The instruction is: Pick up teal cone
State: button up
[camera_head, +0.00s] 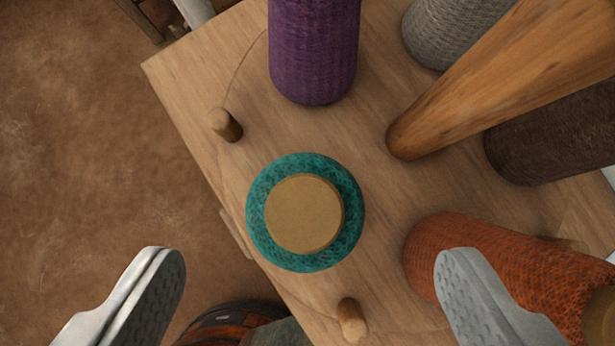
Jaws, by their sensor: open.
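The teal cone (258,212) stands on a wooden board, seen from above as a teal textured ring around a flat tan top. It is near the middle of the head camera view. My gripper (305,275) is open, with one grey finger at the lower left and the other at the lower right. The cone lies between and a little beyond the fingertips in the picture. Nothing is held. The lower part of the cone is hidden beneath its own top.
A purple spool (314,50) stands behind the cone. An orange-red spool (470,265) is close at right, partly behind my right finger. Short wooden pegs (226,125) (352,320) flank the cone. A thick wooden bar (500,75) slants at upper right. Earthen floor (80,150) lies left.

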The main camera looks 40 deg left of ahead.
aim_at(303, 249)
jog(key=shift+x, duration=3.1)
jog(key=shift+s+a, duration=0.1)
jog(key=shift+s, duration=0.05)
jog(key=shift+c, duration=0.2)
jog(key=c, duration=1.5)
